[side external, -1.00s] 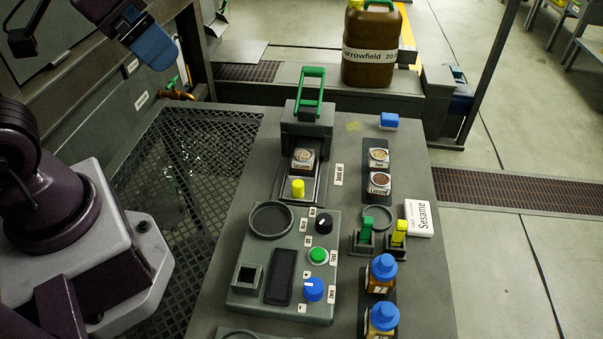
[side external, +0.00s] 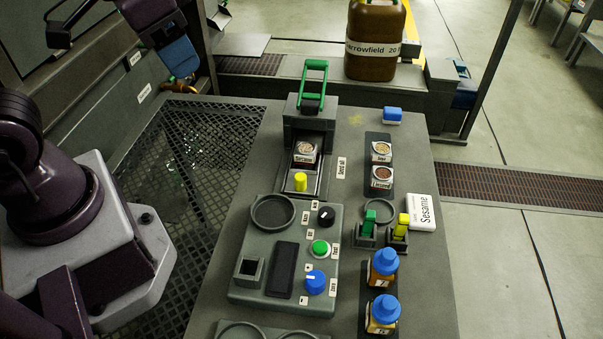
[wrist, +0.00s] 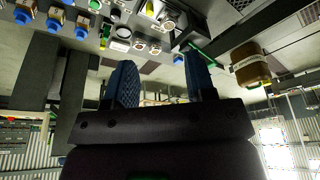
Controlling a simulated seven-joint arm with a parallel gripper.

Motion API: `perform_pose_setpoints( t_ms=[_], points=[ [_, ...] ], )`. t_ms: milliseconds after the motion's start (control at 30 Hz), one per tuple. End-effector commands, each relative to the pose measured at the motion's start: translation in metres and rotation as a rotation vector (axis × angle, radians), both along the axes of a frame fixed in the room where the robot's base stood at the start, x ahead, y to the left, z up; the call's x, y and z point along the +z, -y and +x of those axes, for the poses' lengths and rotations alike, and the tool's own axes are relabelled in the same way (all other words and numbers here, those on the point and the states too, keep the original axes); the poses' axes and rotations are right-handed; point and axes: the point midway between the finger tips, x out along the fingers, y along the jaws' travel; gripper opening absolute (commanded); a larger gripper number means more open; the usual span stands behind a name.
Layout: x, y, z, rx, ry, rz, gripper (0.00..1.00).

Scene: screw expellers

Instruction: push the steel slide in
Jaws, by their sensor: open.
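The steel slide (side external: 290,187) sticks out of the front of the small grey press (side external: 309,122). My gripper (wrist: 160,82) is open and empty, with blue pads apart. In the side view one blue finger (side external: 178,58) shows at upper left, well away from the slide and above the floor grating.
A grey control panel (side external: 325,247) with knobs and a green button stands in front of the slide. To the right are two seed cups (side external: 381,165), green and yellow clips, blue-capped bottles (side external: 383,312) and a Sesame card (side external: 422,212). A brown jug (side external: 375,65) stands behind.

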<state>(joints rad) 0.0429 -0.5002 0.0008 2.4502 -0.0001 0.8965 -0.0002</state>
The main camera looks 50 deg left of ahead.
Motion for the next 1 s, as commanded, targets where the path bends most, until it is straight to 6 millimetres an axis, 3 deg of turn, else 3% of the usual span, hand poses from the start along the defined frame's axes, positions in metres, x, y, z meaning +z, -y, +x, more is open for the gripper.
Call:
perform_pose_setpoints(
  t_ms=[300, 600, 733, 833, 1000],
  points=[
    [-0.071, 0.023, 0.07, -0.03, -0.258, 0.013, 0.5],
    [-0.154, 0.044, 0.125, -0.013, -0.37, 0.026, 0.5],
    [-0.171, 0.049, 0.144, 0.008, -0.354, 0.022, 0.5],
    [-0.166, 0.051, 0.161, 0.031, -0.299, 0.009, 0.5],
    [-0.183, 0.051, 0.16, 0.042, -0.298, 0.007, 0.5]
  ],
)
